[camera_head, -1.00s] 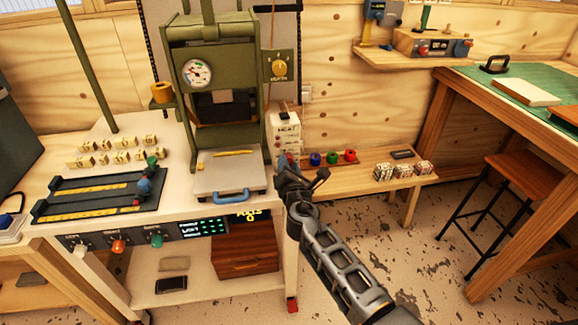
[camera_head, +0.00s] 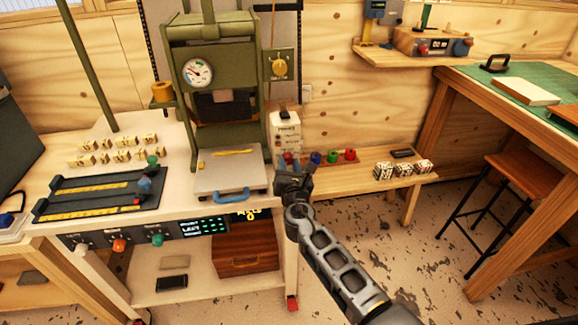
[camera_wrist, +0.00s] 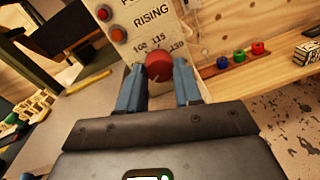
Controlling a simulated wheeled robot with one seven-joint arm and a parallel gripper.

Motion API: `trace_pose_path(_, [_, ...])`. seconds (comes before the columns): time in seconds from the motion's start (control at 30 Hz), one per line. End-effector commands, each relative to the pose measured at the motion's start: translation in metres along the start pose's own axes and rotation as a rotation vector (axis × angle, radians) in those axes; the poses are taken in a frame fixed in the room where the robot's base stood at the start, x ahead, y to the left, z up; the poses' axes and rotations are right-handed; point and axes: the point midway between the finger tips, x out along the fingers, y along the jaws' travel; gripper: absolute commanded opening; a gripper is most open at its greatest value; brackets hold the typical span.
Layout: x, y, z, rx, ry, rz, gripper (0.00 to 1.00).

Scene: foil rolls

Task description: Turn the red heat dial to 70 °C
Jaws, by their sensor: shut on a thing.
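The red heat dial (camera_wrist: 158,66) is on the lower part of a pale control box (camera_wrist: 185,22), with scale marks that seem to read 100, 115 and 130 around its top. My gripper (camera_wrist: 157,76) is shut on the dial, with one blue-grey finger at each side of it. The dial's lower part and any pointer are hard to make out. In the head view my gripper (camera_head: 294,174) is at the foot of the box (camera_head: 286,128) and partly covers the dial area.
A red lamp (camera_wrist: 103,14) and an orange lamp (camera_wrist: 119,35) are left of the dial, near the word RISING. The press (camera_head: 215,80) stands left of the box. A low wooden shelf with red, blue and green rings (camera_head: 333,157) is to the right.

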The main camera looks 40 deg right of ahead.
Motion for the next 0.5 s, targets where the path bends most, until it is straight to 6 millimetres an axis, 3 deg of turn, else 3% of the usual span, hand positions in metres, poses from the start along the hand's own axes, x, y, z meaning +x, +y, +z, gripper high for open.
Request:
trace_pose_path(0.27, [-0.0010,0.0000,-0.0028,-0.002,0.004,0.001,0.04])
trace_pose_path(0.3, [-0.0010,0.0000,-0.0028,-0.002,0.004,0.001,0.37])
trace_pose_path(0.5, [-0.0005,-0.0001,-0.0016,-0.001,0.003,0.001,0.56])
